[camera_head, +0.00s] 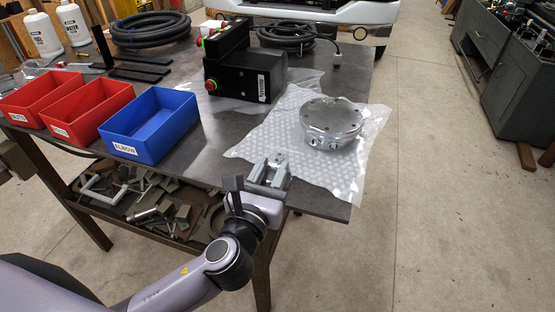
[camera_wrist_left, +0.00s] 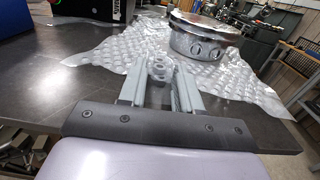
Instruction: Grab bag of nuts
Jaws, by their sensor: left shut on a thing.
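My left gripper (camera_head: 274,168) is over the front edge of the dark table, beside the blue bin. In the left wrist view its two grey fingers (camera_wrist_left: 160,82) are closed around a small bag of nuts (camera_wrist_left: 158,68), seen as grey, ring-like shapes between the fingertips. The fingers hide much of it, and in the head view I cannot make it out clearly. The fingertips are at the near edge of the bubble wrap. My right gripper is not in view.
A round metal part (camera_head: 331,122) sits on bubble wrap (camera_head: 262,141) just beyond the gripper. A blue bin (camera_head: 150,128) and two red bins (camera_head: 88,108) stand to the left. A black machine (camera_head: 243,75) and coiled hoses (camera_head: 150,28) are farther back.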

